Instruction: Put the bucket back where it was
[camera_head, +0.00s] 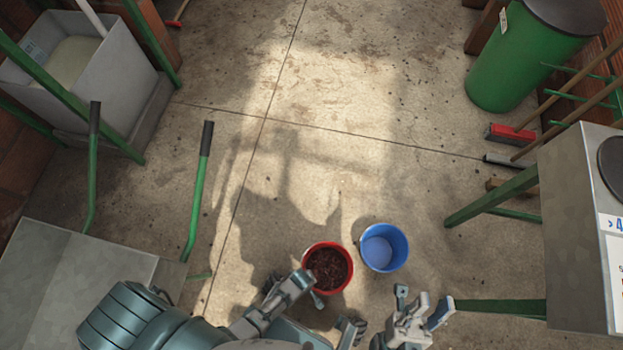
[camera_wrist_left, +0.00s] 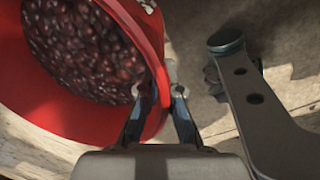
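A red bucket (camera_head: 343,285) holding dark red berries (camera_head: 328,267) stands on the floor at the lower middle. A blue bucket (camera_head: 386,249) stands just to its right. My left gripper (camera_head: 308,288) is at the red bucket's near left rim. In the left wrist view, its fingertips (camera_wrist_left: 158,92) are apart on either side of the red wall (camera_wrist_left: 161,70), with visible gaps. It looks open around the rim rather than clamped. My right gripper (camera_head: 423,307) is open and empty, below and right of the blue bucket. The berries also show in the left wrist view (camera_wrist_left: 80,45).
A grey metal machine (camera_head: 570,240) with green legs stands at the right. A green barrel (camera_head: 515,65) and brooms (camera_head: 515,134) are at the upper right. The middle floor is clear.

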